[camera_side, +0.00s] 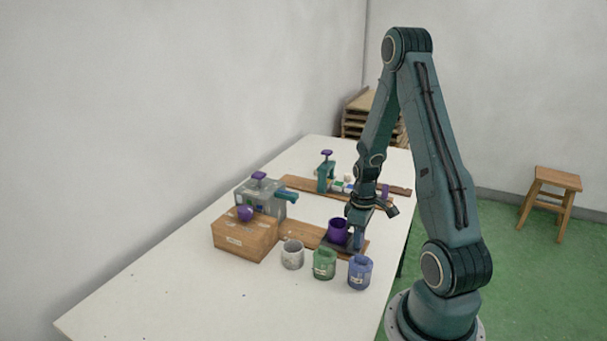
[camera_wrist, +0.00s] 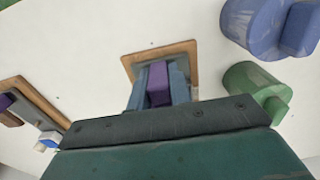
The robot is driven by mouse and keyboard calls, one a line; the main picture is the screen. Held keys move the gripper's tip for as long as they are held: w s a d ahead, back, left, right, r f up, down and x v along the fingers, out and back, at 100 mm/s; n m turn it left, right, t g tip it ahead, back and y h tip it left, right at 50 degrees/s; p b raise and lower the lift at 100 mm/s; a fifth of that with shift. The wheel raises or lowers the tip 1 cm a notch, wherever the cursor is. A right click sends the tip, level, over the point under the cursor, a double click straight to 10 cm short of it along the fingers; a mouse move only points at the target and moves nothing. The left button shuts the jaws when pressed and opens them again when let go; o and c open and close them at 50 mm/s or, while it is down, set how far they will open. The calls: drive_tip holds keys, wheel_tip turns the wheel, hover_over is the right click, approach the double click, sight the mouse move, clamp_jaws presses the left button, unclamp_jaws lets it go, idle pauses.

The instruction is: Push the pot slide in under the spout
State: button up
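The purple pot (camera_side: 338,231) stands upright on a dark slide (camera_side: 345,246) at the near right end of a wooden rail (camera_side: 303,235). A teal spout (camera_side: 287,195) sticks out of the grey machine (camera_side: 262,203), apart from the pot, to its upper left. My gripper (camera_side: 359,237) is down at the slide's outer end, beside the pot. In the wrist view its fingers (camera_wrist: 158,88) flank a purple upright handle (camera_wrist: 158,84) on both sides, with no gap visible. The pot cannot be made out in the wrist view.
A cardboard box (camera_side: 245,236) with a purple ball-like knob stands left of the rail. White (camera_side: 292,255), green (camera_side: 324,264) and blue (camera_side: 360,272) pots stand in front. A second rail (camera_side: 300,183) with a teal press (camera_side: 326,175) lies behind.

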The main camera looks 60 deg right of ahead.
sight(327, 233)
drive_tip(key=shift+w, duration=0.1)
clamp_jaws()
drive_tip(key=w, duration=0.9)
drive_tip(key=shift+w, duration=0.25)
drive_tip(key=o, duration=0.9)
unclamp_jaws()
drive_tip(key=shift+c, duration=0.2)
wheel_tip(327, 233, up, 14)
drive_tip(key=shift+f, duration=0.1)
